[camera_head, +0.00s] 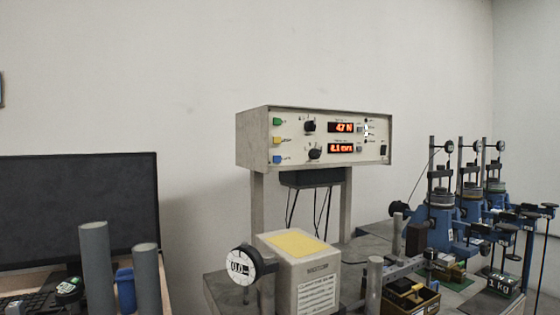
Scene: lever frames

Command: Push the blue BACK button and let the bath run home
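The blue button (277,159) is the lowest of three coloured buttons at the left of the control box's (315,137) front panel. A green button (277,121) and a yellow one (277,140) sit above it. Their labels are too small to read. Two red displays are lit; the upper (342,127) seems to read 47 N, and the lower (341,148) shows a value in mm that I cannot read surely. I cannot tell surely which part is the bath; a brass-coloured box (410,297) stands low on the bench at right. My gripper is not in view.
A beige box with a yellow top (295,243) and a dial gauge (246,267) stand in front below the control box. Blue loading presses (442,215) line the right. A dark monitor (80,205) and grey cylinders (95,265) stand left. The space before the panel looks clear.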

